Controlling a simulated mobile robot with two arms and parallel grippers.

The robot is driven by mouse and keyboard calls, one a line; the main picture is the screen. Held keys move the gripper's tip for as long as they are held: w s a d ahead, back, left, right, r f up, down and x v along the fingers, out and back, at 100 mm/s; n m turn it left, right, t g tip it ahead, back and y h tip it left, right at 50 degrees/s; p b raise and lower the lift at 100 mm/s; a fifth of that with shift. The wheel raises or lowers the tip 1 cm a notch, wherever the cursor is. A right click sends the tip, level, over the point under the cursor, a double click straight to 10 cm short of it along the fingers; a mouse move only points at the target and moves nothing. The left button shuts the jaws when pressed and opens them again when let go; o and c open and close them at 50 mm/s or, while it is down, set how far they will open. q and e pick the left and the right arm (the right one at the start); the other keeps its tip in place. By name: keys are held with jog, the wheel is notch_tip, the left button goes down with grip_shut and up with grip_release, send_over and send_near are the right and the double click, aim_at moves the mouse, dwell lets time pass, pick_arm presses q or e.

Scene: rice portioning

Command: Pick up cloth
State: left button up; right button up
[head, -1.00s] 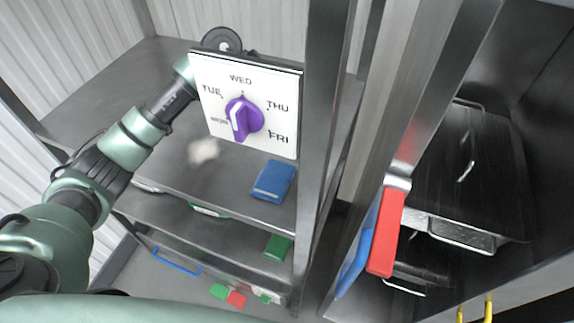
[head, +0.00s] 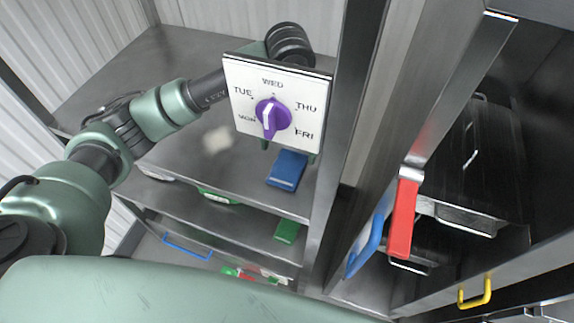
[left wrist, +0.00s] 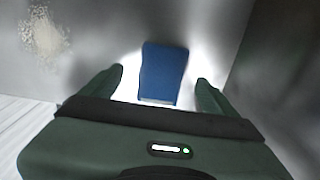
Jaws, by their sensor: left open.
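A blue folded cloth (head: 286,172) lies on the upper metal shelf, below the weekday dial sign. It also shows in the left wrist view (left wrist: 163,73), lying between and beyond the two fingers. My left gripper (left wrist: 160,77) is open and empty, its fingers on either side of the cloth in that view. In the head view the sign hides most of this gripper; only its fingertips (head: 288,153) show under the sign's lower edge, close to the cloth. I cannot tell whether they touch it. My right gripper is not in view.
The white dial sign (head: 245,118) with a purple knob hangs in front of my left wrist. A steel post (head: 345,120) stands right of the cloth. A pale grainy patch (head: 217,140) lies on the shelf (head: 180,60). Red (head: 403,215) and blue (head: 367,238) pieces hang at right.

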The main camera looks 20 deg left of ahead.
pick_arm(q)
jog(key=f+p, duration=0.1)
jog(key=f, duration=0.2)
jog(key=shift+s+d+f+p, duration=0.15)
jog(key=shift+d+f+p, duration=0.1)
jog(key=shift+p, duration=0.1)
jog(key=shift+f, duration=0.45)
jog(key=c, duration=1.4)
jog(key=shift+c, duration=0.2)
jog(key=shift+r, duration=0.6)
notch_tip(320, 180, up, 7)
jog(key=shift+r+b, duration=0.1)
jog(key=shift+b, duration=1.15)
notch_tip(320, 180, up, 12)
send_over(290, 162)
